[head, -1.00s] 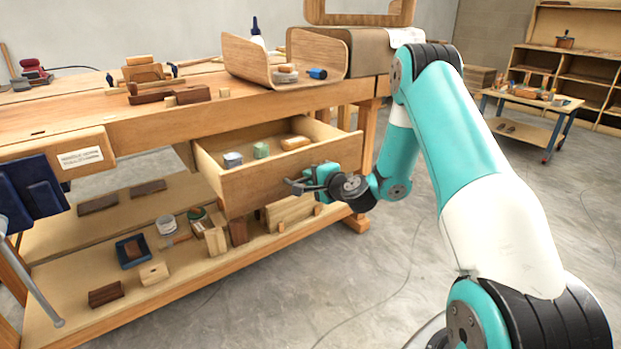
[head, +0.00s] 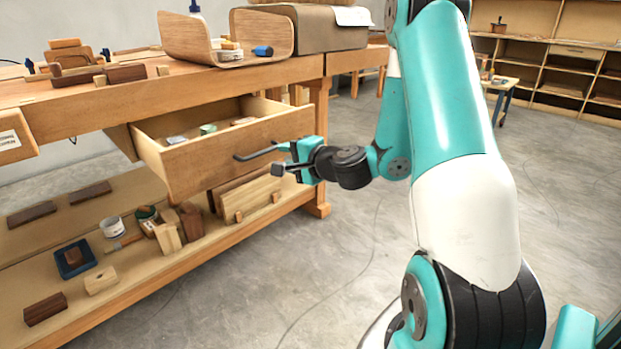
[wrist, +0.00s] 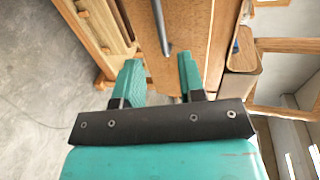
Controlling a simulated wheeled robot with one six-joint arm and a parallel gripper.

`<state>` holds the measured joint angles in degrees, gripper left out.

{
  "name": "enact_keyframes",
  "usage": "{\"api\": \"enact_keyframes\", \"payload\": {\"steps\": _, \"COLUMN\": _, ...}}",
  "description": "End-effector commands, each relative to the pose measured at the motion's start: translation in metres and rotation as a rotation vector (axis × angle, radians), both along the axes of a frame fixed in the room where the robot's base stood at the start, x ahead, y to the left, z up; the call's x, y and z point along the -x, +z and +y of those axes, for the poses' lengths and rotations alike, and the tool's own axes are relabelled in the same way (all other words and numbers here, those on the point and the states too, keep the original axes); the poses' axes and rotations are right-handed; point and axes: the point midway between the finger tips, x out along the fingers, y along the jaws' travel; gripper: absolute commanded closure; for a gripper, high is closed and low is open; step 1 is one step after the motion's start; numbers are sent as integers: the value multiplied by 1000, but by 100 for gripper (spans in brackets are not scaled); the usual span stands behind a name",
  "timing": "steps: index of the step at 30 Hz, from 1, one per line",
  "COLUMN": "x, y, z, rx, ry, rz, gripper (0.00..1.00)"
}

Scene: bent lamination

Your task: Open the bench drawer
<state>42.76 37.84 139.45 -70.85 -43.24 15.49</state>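The bench drawer (head: 225,150) is a pale wooden box pulled well out from under the bench top. Its open top shows a few small blocks inside. A dark bar handle (head: 262,152) runs across its front. My gripper (head: 280,160) is in front of the drawer face, near the right end of the handle. In the wrist view my gripper (wrist: 160,60) has its two teal fingers apart, with nothing clamped between them. The handle (wrist: 161,28) shows there just beyond the fingertips, and the wooden drawer front (wrist: 185,25) lies behind it.
The workbench (head: 150,108) carries a bent wooden shell (head: 185,38) and loose wood pieces. Its lower shelf (head: 140,275) holds blocks, tins and a blue tray (head: 75,258).

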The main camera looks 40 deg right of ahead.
Motion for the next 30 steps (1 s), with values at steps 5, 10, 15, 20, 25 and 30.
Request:
{"api": "enact_keyframes", "payload": {"steps": 5, "x": 23, "y": 1, "z": -1, "rx": 8, "ry": 6, "rz": -12, "gripper": 63}}
{"api": "enact_keyframes", "payload": {"steps": 10, "x": 36, "y": 3, "z": -2, "rx": 9, "ry": 4, "rz": -10, "gripper": 63}}
{"api": "enact_keyframes", "payload": {"steps": 15, "x": 52, "y": 6, "z": -3, "rx": 7, "ry": -1, "rz": -7, "gripper": 63}}
{"api": "enact_keyframes", "payload": {"steps": 20, "x": 64, "y": 11, "z": -4, "rx": 4, "ry": -1, "rz": -6, "gripper": 63}}
{"api": "enact_keyframes", "payload": {"steps": 25, "x": 71, "y": 14, "z": -3, "rx": 1, "ry": 0, "rz": -2, "gripper": 63}}
{"api": "enact_keyframes", "payload": {"steps": 30, "x": 72, "y": 15, "z": -3, "rx": 0, "ry": -1, "rz": 1, "gripper": 63}}
